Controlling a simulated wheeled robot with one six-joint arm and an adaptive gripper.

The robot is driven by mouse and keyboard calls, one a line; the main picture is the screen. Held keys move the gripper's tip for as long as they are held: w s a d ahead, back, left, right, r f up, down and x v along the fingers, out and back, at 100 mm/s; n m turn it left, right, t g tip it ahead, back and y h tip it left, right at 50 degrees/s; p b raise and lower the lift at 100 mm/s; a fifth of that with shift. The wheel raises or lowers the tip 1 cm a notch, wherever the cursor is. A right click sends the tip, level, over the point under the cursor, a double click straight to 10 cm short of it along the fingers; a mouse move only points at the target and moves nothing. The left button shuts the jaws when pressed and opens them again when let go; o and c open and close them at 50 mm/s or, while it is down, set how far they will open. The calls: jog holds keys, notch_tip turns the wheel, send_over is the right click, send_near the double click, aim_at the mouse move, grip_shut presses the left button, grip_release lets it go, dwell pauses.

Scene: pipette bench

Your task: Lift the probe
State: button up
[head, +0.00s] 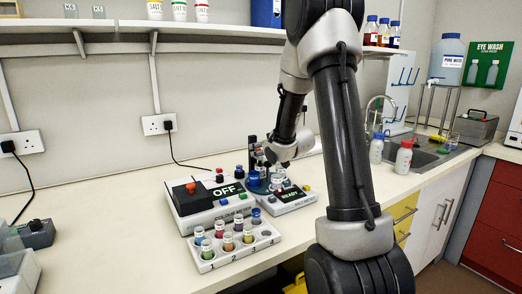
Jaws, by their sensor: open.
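I cannot make out the probe for certain. A small meter (290,197) with a screen reading READY sits on the bench. Behind it is a dark stand (240,172) with blue and clear parts; small items there are partly hidden by my wrist. My gripper (263,158) is at this stand, above the READY meter, and is open. Its fingers are small and partly hidden, and I see nothing clearly held between them.
A colorimeter (208,203) reading OFF and a numbered rack (236,256) of coloured vials stand close by at the left. Two capped bottles (403,158) (376,149) stand by the sink at the right. A shelf (60,26) runs above.

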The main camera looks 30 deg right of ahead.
aim_at(261, 157)
grip_shut()
jog(key=shift+r, duration=2.9)
grip_release()
jog(key=shift+s, duration=0.15)
jog(key=v, duration=1.1)
jog(key=shift+s+r, duration=0.2)
jog(key=shift+s, duration=0.1)
